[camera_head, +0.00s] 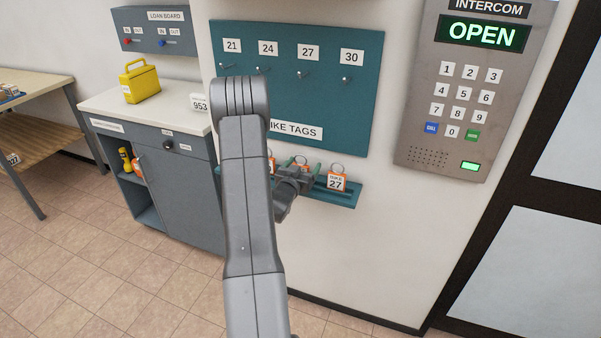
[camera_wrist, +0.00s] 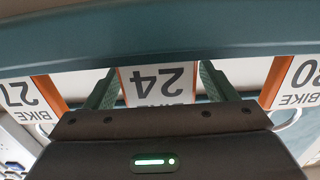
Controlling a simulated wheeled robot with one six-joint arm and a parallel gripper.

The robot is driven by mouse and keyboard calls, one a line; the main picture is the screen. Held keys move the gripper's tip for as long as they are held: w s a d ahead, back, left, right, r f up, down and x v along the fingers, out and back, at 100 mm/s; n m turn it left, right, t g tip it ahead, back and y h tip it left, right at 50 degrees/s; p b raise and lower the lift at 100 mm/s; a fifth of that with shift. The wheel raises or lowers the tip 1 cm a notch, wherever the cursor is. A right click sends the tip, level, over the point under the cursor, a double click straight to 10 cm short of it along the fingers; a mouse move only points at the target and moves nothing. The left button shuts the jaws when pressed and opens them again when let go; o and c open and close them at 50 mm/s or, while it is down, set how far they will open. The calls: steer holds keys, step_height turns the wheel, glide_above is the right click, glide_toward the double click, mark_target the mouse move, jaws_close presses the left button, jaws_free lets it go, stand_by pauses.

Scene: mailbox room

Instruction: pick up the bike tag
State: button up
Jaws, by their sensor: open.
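Bike tags with orange frames stand in a row on a teal ledge (camera_head: 345,194) under the key board. The tag marked 24 (camera_wrist: 160,88) appears upside down in the wrist view, between the two green fingers of my gripper (camera_wrist: 158,78). The fingers are open, one on each side of it; I cannot tell whether they touch it. In the head view my gripper (camera_head: 299,169) is at the ledge and mostly hides this tag. The bike 27 tag (camera_head: 337,182) stands to its right. Another tag (camera_head: 271,163) is partly hidden behind my arm.
The teal board (camera_head: 325,95) above has hooks labelled 21, 24, 27 and 30, all without tags. A grey cabinet (camera_head: 180,190) with a yellow box (camera_head: 140,84) stands left. An intercom (camera_head: 470,100) reading OPEN is right. Neighbouring tags stand close beside the fingers.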

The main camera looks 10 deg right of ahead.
steer(key=c, duration=1.1)
steer(key=shift+o, duration=0.2)
steer(key=shift+r, duration=0.1)
steer(key=shift+r, duration=0.8)
steer(key=shift+r+b, duration=0.45)
steer(key=shift+r, duration=0.4)
steer(key=b+v, duration=0.3)
steer(key=v, duration=1.5)
